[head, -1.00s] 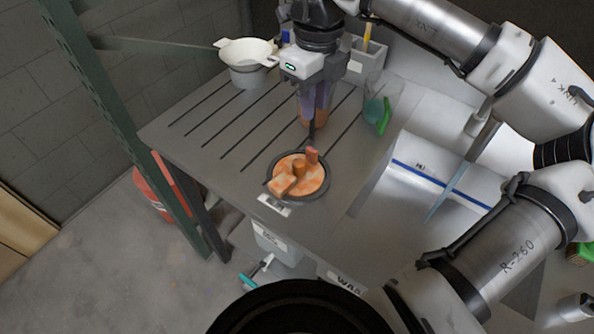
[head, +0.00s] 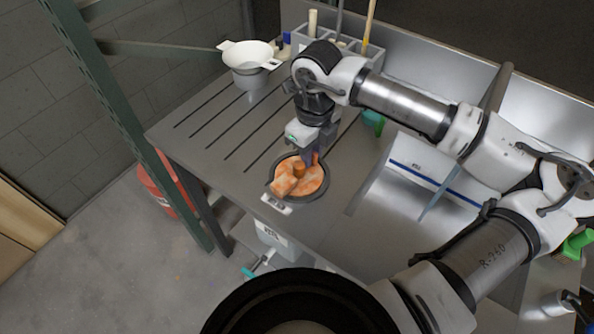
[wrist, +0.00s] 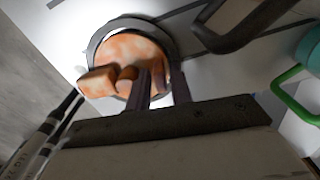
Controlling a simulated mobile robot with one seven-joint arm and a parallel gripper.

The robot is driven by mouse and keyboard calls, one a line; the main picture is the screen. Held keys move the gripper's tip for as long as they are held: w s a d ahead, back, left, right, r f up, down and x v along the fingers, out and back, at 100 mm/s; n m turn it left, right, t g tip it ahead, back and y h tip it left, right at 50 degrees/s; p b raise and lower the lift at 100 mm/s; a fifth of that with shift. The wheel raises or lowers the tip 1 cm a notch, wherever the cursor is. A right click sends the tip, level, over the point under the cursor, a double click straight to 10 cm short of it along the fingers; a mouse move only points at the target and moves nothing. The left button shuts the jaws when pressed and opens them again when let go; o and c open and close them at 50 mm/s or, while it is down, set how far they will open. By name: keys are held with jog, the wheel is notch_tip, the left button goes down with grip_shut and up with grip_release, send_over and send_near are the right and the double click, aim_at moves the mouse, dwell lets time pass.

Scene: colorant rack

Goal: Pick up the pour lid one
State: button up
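A mottled orange and cream round piece (head: 314,183), which I take to be the pour lid, lies in a dark ring (head: 272,187) on the grey counter. A block, a short round knob and an upright tab stand on it. The wrist view shows the round piece (wrist: 128,45), the block (wrist: 97,82), the knob (wrist: 127,76) and the tab (wrist: 161,72). My gripper (head: 309,160) is low over its far right side. In the wrist view the fingers (wrist: 161,84) are apart, with the tab at or between their tips. I cannot tell if they touch it.
A white strainer bowl (head: 250,55) stands at the counter's back left. A grey caddy (head: 342,48) with tools is behind my arm. A teal and green item (head: 373,122) sits right of my gripper. The sink (head: 440,170) is further right.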

grip_shut()
jog(key=shift+r, duration=0.15)
